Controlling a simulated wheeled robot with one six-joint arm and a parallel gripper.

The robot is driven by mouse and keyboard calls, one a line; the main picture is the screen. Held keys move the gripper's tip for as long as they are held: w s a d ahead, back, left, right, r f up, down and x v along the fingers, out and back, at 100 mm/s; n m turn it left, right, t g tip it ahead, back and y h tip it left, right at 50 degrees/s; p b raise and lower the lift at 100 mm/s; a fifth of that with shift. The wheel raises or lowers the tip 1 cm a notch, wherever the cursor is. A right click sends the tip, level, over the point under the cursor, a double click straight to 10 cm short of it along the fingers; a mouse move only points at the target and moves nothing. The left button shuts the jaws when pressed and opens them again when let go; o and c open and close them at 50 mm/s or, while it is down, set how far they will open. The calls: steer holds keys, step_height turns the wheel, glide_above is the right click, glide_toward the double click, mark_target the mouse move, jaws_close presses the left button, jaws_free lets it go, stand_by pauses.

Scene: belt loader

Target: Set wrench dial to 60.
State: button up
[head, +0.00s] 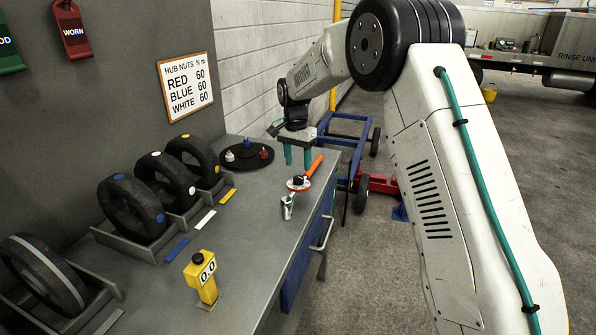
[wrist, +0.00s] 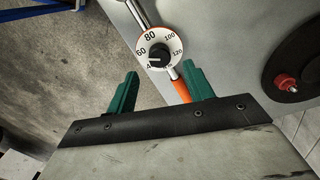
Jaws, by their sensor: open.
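The torque wrench (head: 288,203) lies on the grey bench, with an orange handle (head: 315,166) and a metal head toward the front. Its round white dial (head: 298,186) has a black knob in the middle. In the wrist view the dial (wrist: 145,40) shows 60, 80, 100 and 120, with a 4 partly visible at the bottom. A pale mark on the knob (wrist: 160,54) points left, near the 4 and 60; its exact reading is unclear. My gripper (head: 297,158) is open and empty above the wrench, its green fingers (wrist: 160,74) apart on either side of the dial's lower edge.
A dark round tray (head: 238,167) with red, blue and white hub nuts sits behind the wrench. Several wheels stand in racks at left.

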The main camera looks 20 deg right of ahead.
mark_target(297, 176)
steer(key=shift+r, duration=1.55)
steer(key=shift+s+f+n, duration=0.1)
steer(key=shift+f+n, duration=0.1)
steer(key=shift+n, duration=0.4)
steer(key=shift+s+f+n+g, duration=0.4)
steer(key=shift+s+f+n, duration=0.1)
steer(key=shift+s+f, duration=0.45)
steer(key=s+d+r+n+t, duration=0.1)
steer(key=s+r+n, duration=0.1)
steer(key=s, duration=1.3)
steer(key=s+d+r+n, duration=0.1)
steer(key=s+r+n, duration=0.2)
steer(key=s, duration=1.3)
steer(key=s+d+r+n+t, duration=0.1)
steer(key=s+r+n, duration=0.2)
steer(key=s, duration=1.3)
step_height(297, 176, up, 3)
steer(key=shift+s+d+r+t, duration=0.1)
steer(key=shift+s+d+t, duration=0.05)
steer(key=shift+d+t, duration=0.15)
